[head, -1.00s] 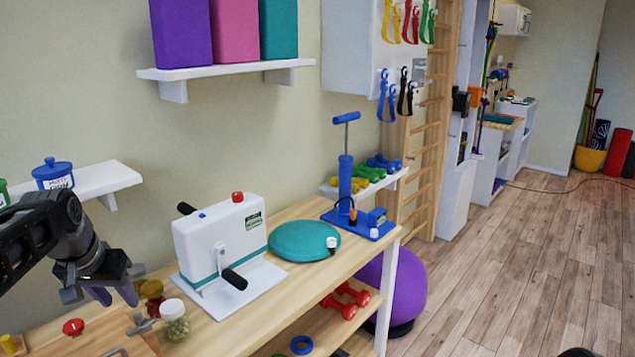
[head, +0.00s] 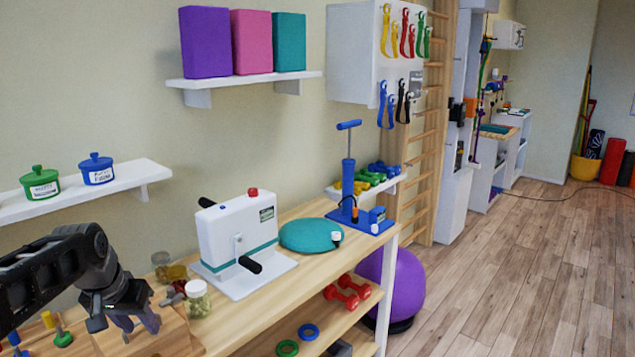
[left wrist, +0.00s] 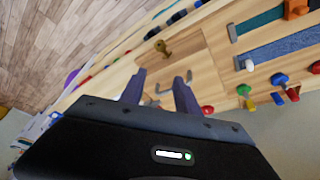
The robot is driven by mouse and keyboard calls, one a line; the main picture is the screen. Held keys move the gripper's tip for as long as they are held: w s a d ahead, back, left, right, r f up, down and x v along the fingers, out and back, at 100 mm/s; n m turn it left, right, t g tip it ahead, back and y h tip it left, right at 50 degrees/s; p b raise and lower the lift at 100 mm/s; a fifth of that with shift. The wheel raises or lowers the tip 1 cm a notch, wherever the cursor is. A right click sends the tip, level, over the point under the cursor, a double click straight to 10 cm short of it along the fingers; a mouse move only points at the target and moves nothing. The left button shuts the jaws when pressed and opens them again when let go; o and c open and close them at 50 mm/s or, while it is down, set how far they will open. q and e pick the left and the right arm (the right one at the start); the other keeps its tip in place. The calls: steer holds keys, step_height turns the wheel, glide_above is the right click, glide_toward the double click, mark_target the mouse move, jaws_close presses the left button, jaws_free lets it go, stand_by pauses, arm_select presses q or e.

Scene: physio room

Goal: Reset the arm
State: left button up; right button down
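My left arm comes in from the left in the head view. Its gripper (head: 140,325) is low over a wooden board (head: 165,338) at the near end of the bench. In the left wrist view the two purple fingers stand apart, and the gripper (left wrist: 160,84) looks open with nothing between the fingers. I cannot tell whether the fingertips touch the board. My right gripper is in neither view.
A jar with a white lid (head: 197,300) stands just right of my left gripper. The white hand-crank machine (head: 232,240), a teal disc (head: 309,235) and a blue pump (head: 348,190) stand along the bench. A wall shelf (head: 70,195) with lidded pots hangs above my arm.

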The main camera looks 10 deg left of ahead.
arm_select(q)
steer(key=s+d+f+m+g+h, duration=0.1)
steer(key=d+f+h, duration=0.1)
steer(key=d+f, duration=1)
steer(key=s+d+f+g+h, duration=0.15)
steer(key=d+f, duration=0.65)
steer(key=f, duration=0.8)
steer(key=s+d+f, duration=0.7)
steer(key=s, duration=0.4)
steer(key=s+d+f+n+g+h, duration=0.1)
steer(key=s+d+f, duration=0.6)
steer(key=s, duration=0.4)
steer(key=shift+s, duration=0.25)
